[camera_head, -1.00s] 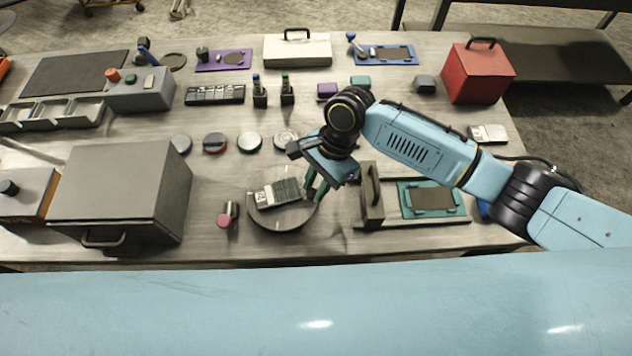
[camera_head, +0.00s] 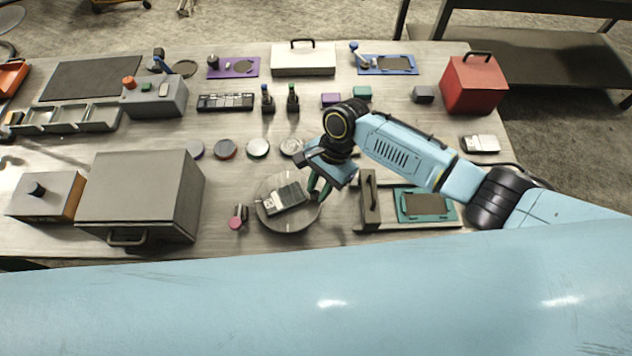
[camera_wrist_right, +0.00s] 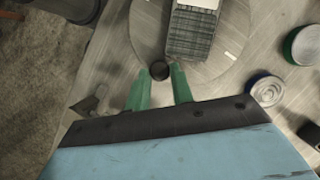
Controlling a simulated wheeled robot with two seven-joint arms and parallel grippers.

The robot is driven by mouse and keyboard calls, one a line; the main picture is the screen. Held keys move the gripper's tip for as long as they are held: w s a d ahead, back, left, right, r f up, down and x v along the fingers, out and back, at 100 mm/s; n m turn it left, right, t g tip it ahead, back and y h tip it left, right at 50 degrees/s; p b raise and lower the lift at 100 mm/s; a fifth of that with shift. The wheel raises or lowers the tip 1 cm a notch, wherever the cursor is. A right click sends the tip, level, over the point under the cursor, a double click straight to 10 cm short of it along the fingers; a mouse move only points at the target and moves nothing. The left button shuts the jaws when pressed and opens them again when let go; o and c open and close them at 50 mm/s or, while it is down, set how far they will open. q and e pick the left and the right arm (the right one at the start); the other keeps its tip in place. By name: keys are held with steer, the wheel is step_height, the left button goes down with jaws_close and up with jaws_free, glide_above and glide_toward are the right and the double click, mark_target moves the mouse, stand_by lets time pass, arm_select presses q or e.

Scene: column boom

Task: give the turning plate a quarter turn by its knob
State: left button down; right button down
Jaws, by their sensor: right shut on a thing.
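The turning plate (camera_head: 290,222) is a round grey disc near the table's front edge, with a grey block with a pale end (camera_head: 285,197) lying on it. In the right wrist view the plate (camera_wrist_right: 150,35) fills the upper middle, with the block (camera_wrist_right: 190,35) on it. The dark round knob (camera_wrist_right: 160,70) stands near the plate's rim, between the green fingers of my right gripper (camera_wrist_right: 159,80). My right gripper (camera_head: 318,187) is shut on the knob at the plate's right side; in the head view the gripper hides the knob. My left gripper is not in view.
A handled sliding piece (camera_head: 369,200) stands close on the right. A small pink-ended cylinder (camera_head: 237,217) and a large grey box (camera_head: 145,190) are on the left. Several round discs (camera_head: 258,148) lie behind the plate. A red box (camera_head: 474,85) stands at the back right.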

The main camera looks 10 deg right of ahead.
steer(key=shift+r, duration=0.1)
steer(key=c, duration=1.2)
jaws_free()
steer(key=v, duration=1.3)
